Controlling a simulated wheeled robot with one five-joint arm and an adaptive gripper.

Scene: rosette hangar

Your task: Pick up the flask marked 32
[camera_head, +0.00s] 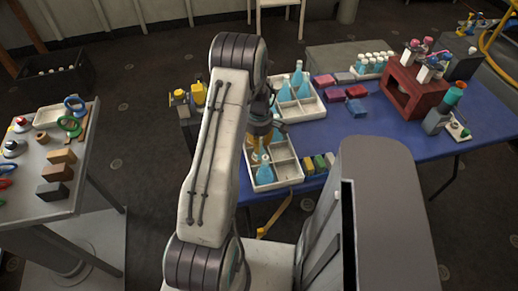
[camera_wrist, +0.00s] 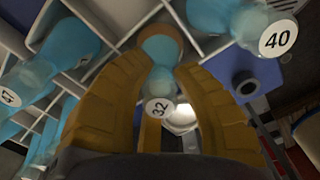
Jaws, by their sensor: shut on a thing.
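The flask marked 32 (camera_wrist: 159,78) holds blue liquid and shows in the middle of the wrist view, its numbered top facing the camera. My gripper (camera_wrist: 162,70) has its two yellow fingers shut on this flask, one on each side. In the head view my gripper (camera_head: 262,128) is over the near white divided tray (camera_head: 279,184), partly hidden by my arm. I cannot tell there which flask is held. The flask marked 40 (camera_wrist: 222,14) is at the upper right in the wrist view, and the flask marked 47 (camera_wrist: 45,62) is at the left.
A blue table (camera_head: 350,128) carries the trays. A second white divided tray (camera_head: 318,108) with blue flasks stands behind the near one. Coloured blocks (camera_head: 319,163) lie beside the near tray. A red rack (camera_head: 405,92) stands at the right. A grey side table (camera_head: 75,195) stands at the left.

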